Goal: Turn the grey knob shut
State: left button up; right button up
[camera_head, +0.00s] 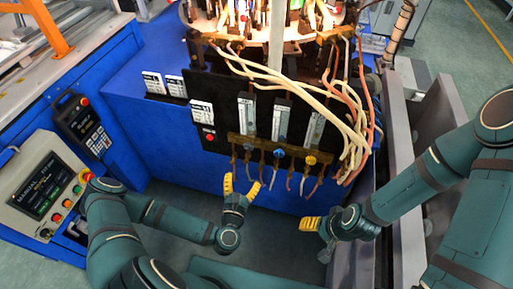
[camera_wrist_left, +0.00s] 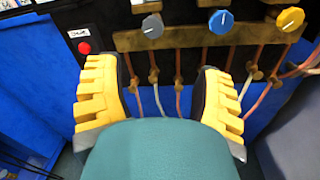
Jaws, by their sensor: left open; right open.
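The grey knob (camera_wrist_left: 152,26) sits on the brass bar (camera_wrist_left: 185,38), with a white mark on its face. In the head view it is the leftmost small knob (camera_head: 248,147). A blue knob (camera_wrist_left: 221,21) and a yellow knob (camera_wrist_left: 290,18) are to its right on the same bar. My left gripper (camera_head: 242,185) is open and empty, below the bar and apart from the knob. In the left wrist view its yellow fingers (camera_wrist_left: 155,68) stand wide apart, with the grey knob above the gap between them. My right gripper (camera_head: 311,224) is off to the lower right, away from the knobs.
Thin hoses and brass fittings (camera_wrist_left: 180,75) hang below the bar. Pale and orange hoses (camera_head: 350,120) loop down at the right of the panel. A red button (camera_wrist_left: 84,47) is left of the bar. A control panel (camera_head: 45,185) stands at the left. Lit flames are at the top.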

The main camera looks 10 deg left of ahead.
aim_at(248, 148)
pick_arm(q)
jog(key=shift+n+y, duration=0.3)
jog(key=shift+n, duration=0.1)
jog(key=w, duration=0.4)
jog(key=w+a, duration=0.1)
jog(key=w, duration=0.4)
jog(key=w+b, duration=0.1)
jog(key=w, duration=0.3)
jog(key=shift+w+a, duration=0.25)
jog(key=shift+w, duration=0.1)
jog(key=shift+r, duration=0.1)
grip_shut()
